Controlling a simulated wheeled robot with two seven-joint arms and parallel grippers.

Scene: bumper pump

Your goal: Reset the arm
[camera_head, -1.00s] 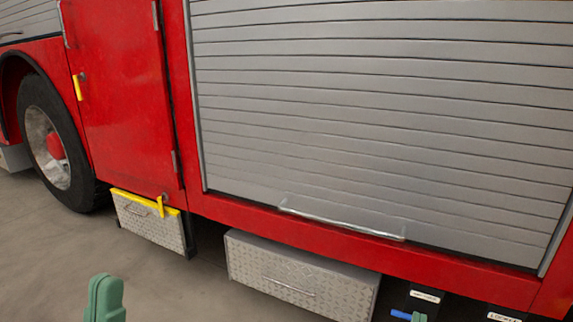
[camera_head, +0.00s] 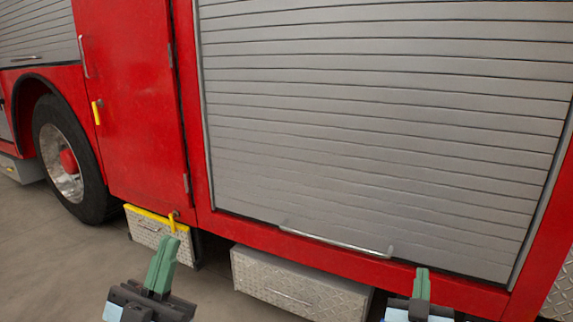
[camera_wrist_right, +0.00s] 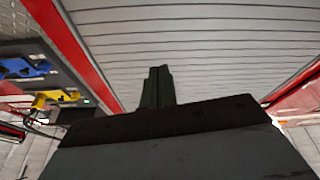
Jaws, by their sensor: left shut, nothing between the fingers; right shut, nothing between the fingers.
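My left gripper (camera_head: 163,262) shows at the bottom left of the head view, its green fingers together and pointing up, with nothing between them. My right gripper (camera_head: 421,284) shows at the bottom right, in front of the truck's lower edge, its green fingers also together and empty. In the right wrist view its fingers (camera_wrist_right: 157,88) are dark and closed, pointing toward the grey shutter (camera_wrist_right: 205,50). Neither gripper is seen holding anything.
A red fire truck (camera_head: 135,120) with a grey roller shutter (camera_head: 380,120) fills the view. Metal step boxes (camera_head: 295,285) sit below it. A wheel (camera_head: 65,160) stands at left. A panel with blue (camera_wrist_right: 25,67) and yellow (camera_wrist_right: 55,97) handles shows at left in the wrist view. Bare floor lies at lower left.

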